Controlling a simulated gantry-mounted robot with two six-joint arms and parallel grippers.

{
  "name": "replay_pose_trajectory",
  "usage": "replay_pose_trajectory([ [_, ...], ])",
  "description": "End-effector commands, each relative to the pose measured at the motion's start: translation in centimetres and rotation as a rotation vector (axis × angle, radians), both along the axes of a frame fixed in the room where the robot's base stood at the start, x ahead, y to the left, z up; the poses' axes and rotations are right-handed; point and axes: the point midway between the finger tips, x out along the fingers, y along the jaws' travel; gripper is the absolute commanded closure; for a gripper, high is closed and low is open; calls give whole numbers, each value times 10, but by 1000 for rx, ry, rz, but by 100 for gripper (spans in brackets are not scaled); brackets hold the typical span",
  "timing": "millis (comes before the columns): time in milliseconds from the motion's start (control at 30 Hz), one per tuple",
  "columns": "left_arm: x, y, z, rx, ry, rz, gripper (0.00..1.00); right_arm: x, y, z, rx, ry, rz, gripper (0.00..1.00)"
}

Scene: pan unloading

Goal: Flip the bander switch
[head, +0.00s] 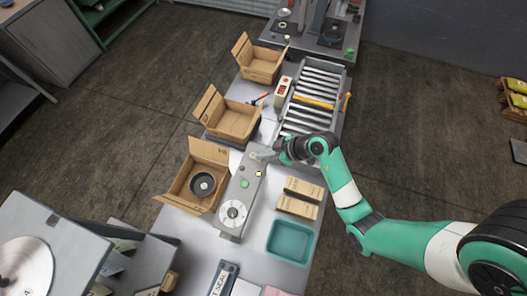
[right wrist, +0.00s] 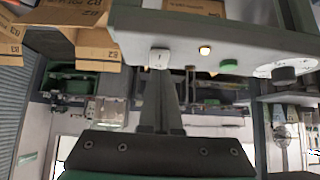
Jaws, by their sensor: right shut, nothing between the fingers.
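In the right wrist view the white switch (right wrist: 159,58) sits on the bander's panel (right wrist: 185,38), left of the lamp (right wrist: 204,50) and green button (right wrist: 228,66). My right gripper (head: 256,156) is at the far end of the bander. Its closed, empty fingers (right wrist: 160,76) point at the switch; I cannot tell whether they touch it. My left gripper is not in view.
An open carton (head: 208,152) holding a dark round pan (head: 203,185) stands left of the bander. Two more open cartons are farther back. Small brown boxes (head: 297,208) and a teal tray (head: 290,243) lie to the right. A roller conveyor (head: 310,103) is behind.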

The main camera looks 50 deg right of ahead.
Motion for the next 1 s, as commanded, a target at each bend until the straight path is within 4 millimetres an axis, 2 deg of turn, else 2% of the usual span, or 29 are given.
replay_pose_trajectory([
  [267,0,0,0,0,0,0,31,1,1,8,-1,-2,3,100],
  [467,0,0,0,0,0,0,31,2,5,44,-4,-7,16,100],
  [600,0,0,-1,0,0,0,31,-27,-6,64,-2,-4,9,100],
  [800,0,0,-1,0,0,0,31,-59,-14,89,-2,-2,11,100],
  [1000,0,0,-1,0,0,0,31,-73,-18,101,-1,0,13,100],
])
